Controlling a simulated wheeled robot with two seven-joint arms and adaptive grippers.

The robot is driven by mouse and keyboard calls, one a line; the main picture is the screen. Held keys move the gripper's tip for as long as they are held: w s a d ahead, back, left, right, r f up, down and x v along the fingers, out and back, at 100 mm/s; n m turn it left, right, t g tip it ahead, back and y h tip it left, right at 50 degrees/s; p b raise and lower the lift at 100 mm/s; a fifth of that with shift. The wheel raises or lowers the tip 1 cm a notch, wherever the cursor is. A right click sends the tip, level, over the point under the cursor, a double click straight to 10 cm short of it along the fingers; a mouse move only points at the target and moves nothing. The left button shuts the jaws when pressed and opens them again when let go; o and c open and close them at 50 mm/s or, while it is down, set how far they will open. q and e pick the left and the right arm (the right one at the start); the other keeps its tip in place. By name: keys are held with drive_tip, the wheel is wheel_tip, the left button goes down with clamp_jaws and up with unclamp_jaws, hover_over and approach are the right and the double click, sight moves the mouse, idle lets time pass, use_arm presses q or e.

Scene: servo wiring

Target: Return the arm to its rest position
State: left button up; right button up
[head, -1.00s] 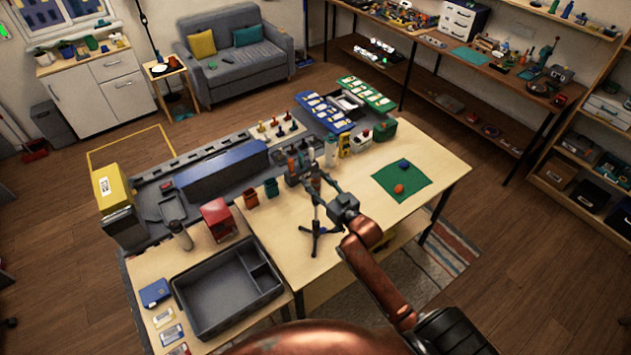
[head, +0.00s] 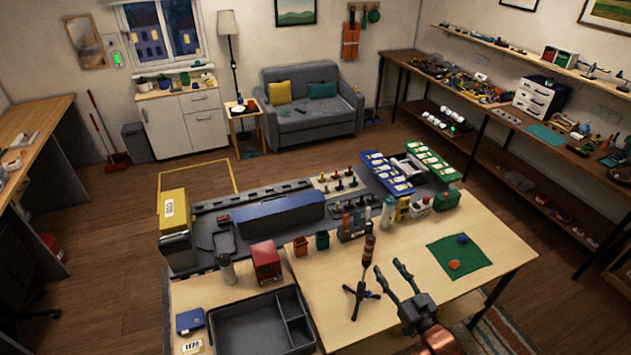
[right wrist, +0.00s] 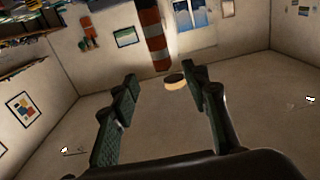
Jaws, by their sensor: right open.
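My right gripper (head: 388,265) is open and empty in the head view, with its arm coming in from the bottom right. It is above the front part of the wooden worktable (head: 480,240), to the right of a small black tripod stand (head: 361,293). A red-brown banded upright piece (head: 368,248) shows above the stand; I cannot tell whether they are joined. In the right wrist view the two fingers (right wrist: 160,80) are spread, with nothing held between them. A red and white banded post (right wrist: 152,35) shows beyond them. My left gripper is not in view.
A grey divided tray (head: 225,335) is at the table's front left. A green mat (head: 472,269) with an orange and a blue piece lies at the right. A tool rack (head: 343,236), small bins and bottles stand along the back. Table around the tripod is mostly clear.

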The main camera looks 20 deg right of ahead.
drive_tip(key=s+a+f+g+h, duration=0.2)
drive_tip(key=s+f+g, duration=0.55)
drive_tip(key=f, duration=0.45)
drive_tip(key=s+a+f+g, duration=0.1)
drive_tip(key=s+f+g, duration=0.2)
drive_tip(key=s, duration=0.5)
drive_tip(key=s+a+f+g, duration=0.1)
drive_tip(key=s+f+g, duration=0.25)
drive_tip(key=s, duration=0.55)
wheel_tip(320, 180, down, 39)
drive_tip(key=s+a+g+b, duration=0.1)
drive_tip(key=g+b, duration=0.1)
drive_tip(key=b, duration=0.9)
drive_tip(key=s+f+b, duration=0.4)
drive_tip(key=s+f, duration=0.6)
drive_tip(key=f, duration=0.4)
drive_tip(key=s+f+g+b, duration=0.1)
drive_tip(key=s+f+b, duration=0.4)
drive_tip(key=s+f, duration=0.5)
wheel_tip(320, 180, down, 5)
drive_tip(key=shift+s+a+f, duration=0.1)
drive_tip(key=shift+s+a, duration=0.05)
drive_tip(key=shift+s, duration=0.2)
